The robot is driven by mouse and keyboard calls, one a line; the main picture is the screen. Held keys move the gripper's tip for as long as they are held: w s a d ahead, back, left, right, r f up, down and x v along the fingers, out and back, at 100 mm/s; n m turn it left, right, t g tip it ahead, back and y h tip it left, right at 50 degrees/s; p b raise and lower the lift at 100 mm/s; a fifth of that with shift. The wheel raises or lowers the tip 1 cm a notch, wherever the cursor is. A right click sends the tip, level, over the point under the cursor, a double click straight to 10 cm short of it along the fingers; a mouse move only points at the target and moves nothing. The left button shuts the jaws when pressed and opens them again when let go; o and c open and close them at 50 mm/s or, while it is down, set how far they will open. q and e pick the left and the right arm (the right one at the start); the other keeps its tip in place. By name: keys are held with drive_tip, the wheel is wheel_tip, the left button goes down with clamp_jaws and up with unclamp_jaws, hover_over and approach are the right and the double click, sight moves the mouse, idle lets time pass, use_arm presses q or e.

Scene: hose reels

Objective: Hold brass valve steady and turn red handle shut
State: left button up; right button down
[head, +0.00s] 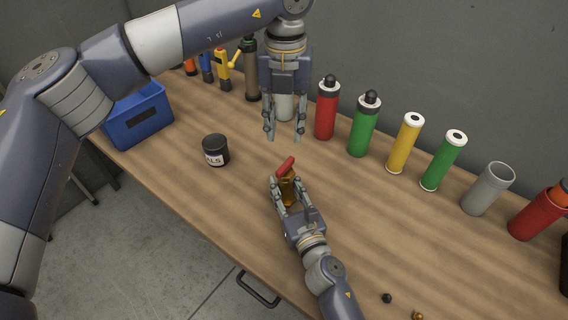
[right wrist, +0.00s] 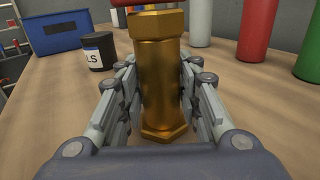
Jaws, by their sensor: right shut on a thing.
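The brass valve (head: 288,193) stands upright on the wooden table, near the middle of the head view. Its red handle (head: 285,164) sits on top and shows as a red strip at the upper edge of the right wrist view (right wrist: 150,3). My right gripper (head: 286,190) is shut on the brass valve body (right wrist: 158,75), one finger on each side. My left gripper (head: 285,136) points down above and behind the valve. Its fingers are apart with nothing between them, and it does not touch the red handle.
A black labelled jar (head: 216,150) stands left of the valve, with a blue bin (head: 137,116) beyond. A row of cylinders, including red (head: 327,110) and green (head: 363,127), lines the back. Small parts (head: 387,298) lie at the front right. The table (head: 400,230) is bare right of the valve.

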sight(284, 166)
use_arm(q)
wheel_tip(284, 166, down, 11)
drive_tip(key=m, duration=0.5)
drive_tip(key=shift+s+a+r, duration=0.1)
drive_tip(key=shift+s+a, duration=0.05)
drive_tip(key=shift+c, duration=0.3)
clamp_jaws()
